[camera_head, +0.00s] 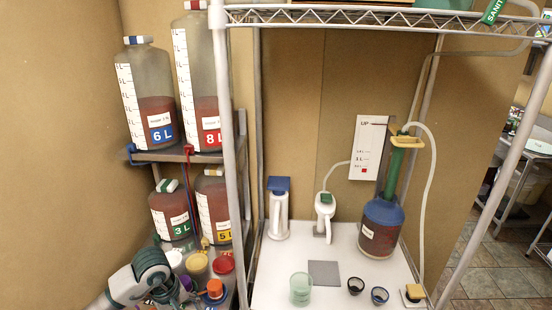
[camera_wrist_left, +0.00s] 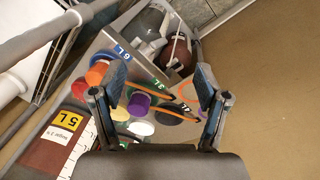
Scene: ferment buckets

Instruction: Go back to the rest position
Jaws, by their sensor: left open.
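My left gripper (camera_wrist_left: 161,78) is open in the left wrist view, with its two dark fingers spread apart. Nothing is held between the fingertips. My right gripper is not in view.
The 6 L jug (camera_head: 150,95) and 8 L jug (camera_head: 198,85) stand on the upper shelf. The 3 L jug (camera_head: 172,213) and 5 L jug (camera_head: 214,208) stand below. A metal rack post (camera_head: 232,170) separates them from a white table (camera_head: 340,292) with a blue-collared vessel (camera_head: 381,228).

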